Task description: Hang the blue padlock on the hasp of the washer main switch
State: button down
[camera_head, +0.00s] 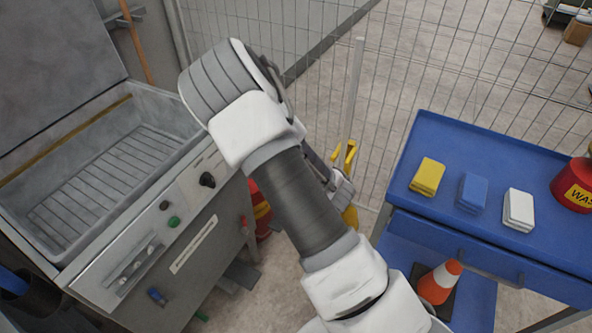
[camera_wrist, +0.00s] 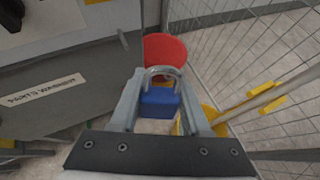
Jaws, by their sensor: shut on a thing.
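My gripper (camera_wrist: 160,98) is shut on the blue padlock (camera_wrist: 158,108), its fingers on either side of the body. The metal shackle stands at the body's far end. In the head view, only part of my gripper (camera_head: 338,182) shows beside my arm, and I cannot make out the padlock there. The grey parts washer (camera_head: 205,262) stands at the left. A black rotary switch (camera_head: 207,180) sits at the right end of its panel; a black knob (camera_wrist: 12,14) shows at the wrist view's top left. I cannot make out a hasp. The padlock is apart from the washer.
A red bucket (camera_wrist: 165,49) stands beyond the padlock. A wire mesh fence (camera_head: 440,60) runs behind. A blue cart (camera_head: 480,150) at the right holds yellow, blue and white folded cloths and a red container (camera_head: 574,186). An orange cone (camera_head: 440,282) sits on its lower shelf.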

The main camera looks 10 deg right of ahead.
jog(key=a+f+n+g+y+b, duration=0.3)
jog(key=f+n+b, duration=0.2)
jog(key=b, duration=0.5)
jog(key=shift+w+f+g+y+b, duration=0.3)
jog(key=shift+w+y, duration=0.1)
jog(key=shift+w, duration=0.05)
jog(key=shift+w+a, duration=0.1)
jog(key=shift+a, duration=0.1)
jog(key=w+a+f, duration=0.1)
jog(key=w+a, duration=0.5)
jog(key=a, duration=0.1)
jog(key=shift+a+f+p, duration=0.25)
jog(key=shift+p, duration=0.15)
dwell(0.7)
